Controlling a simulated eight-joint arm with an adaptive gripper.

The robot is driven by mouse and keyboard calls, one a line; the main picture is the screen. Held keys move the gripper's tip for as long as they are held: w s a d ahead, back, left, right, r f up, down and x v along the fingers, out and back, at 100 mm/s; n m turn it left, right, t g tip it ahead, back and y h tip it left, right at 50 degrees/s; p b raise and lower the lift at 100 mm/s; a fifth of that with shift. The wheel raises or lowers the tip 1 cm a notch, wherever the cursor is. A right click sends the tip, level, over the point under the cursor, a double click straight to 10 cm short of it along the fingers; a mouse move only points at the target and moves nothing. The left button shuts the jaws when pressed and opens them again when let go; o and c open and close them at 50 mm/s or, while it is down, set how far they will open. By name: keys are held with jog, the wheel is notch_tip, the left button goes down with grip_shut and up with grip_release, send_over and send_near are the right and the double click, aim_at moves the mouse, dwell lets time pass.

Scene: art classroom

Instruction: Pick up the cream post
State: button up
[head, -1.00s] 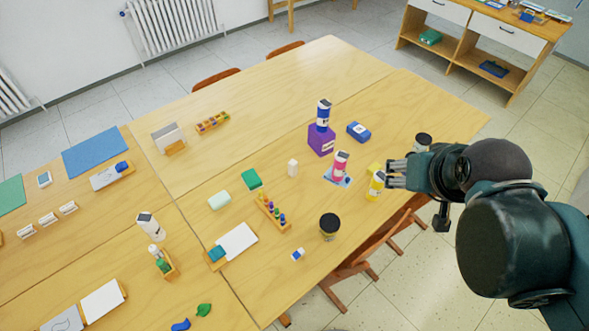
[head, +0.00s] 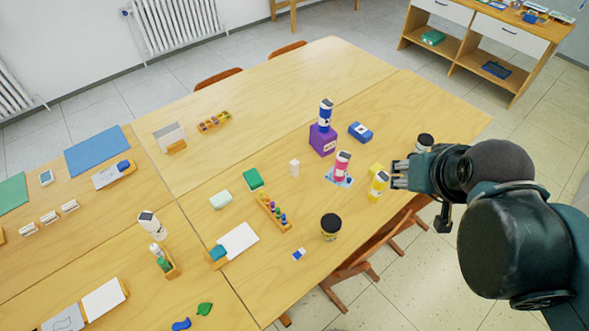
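The cream post (head: 294,168) is a small pale upright block standing on the wooden table, right of the green block and left of the pink bottle. Nothing touches it. My gripper (head: 396,174) is at the right, by the table's near right edge, beside the yellow bottle and well apart from the post. Its fingers point left. They are small and partly overlap in this view, so their opening is unclear. I see nothing held between them.
A pink bottle (head: 342,166), a yellow bottle (head: 378,186) and a yellow block (head: 376,169) stand between my gripper and the post. A purple box (head: 322,141) bears a blue bottle (head: 325,114). A dark-lidded jar (head: 330,228) stands nearer. The table behind the post is clear.

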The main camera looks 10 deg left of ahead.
jog(key=shift+w, duration=0.1)
jog(key=n+g+b, duration=0.7)
jog(key=n+b, duration=0.3)
jog(key=n, duration=0.1)
send_over(295, 163)
jog(key=f, duration=3.4)
jog(key=shift+d, duration=0.2)
jog(key=shift+a+f, duration=0.2)
jog(key=shift+f, duration=0.2)
jog(key=shift+f+b, duration=0.3)
jog(key=shift+f, duration=1)
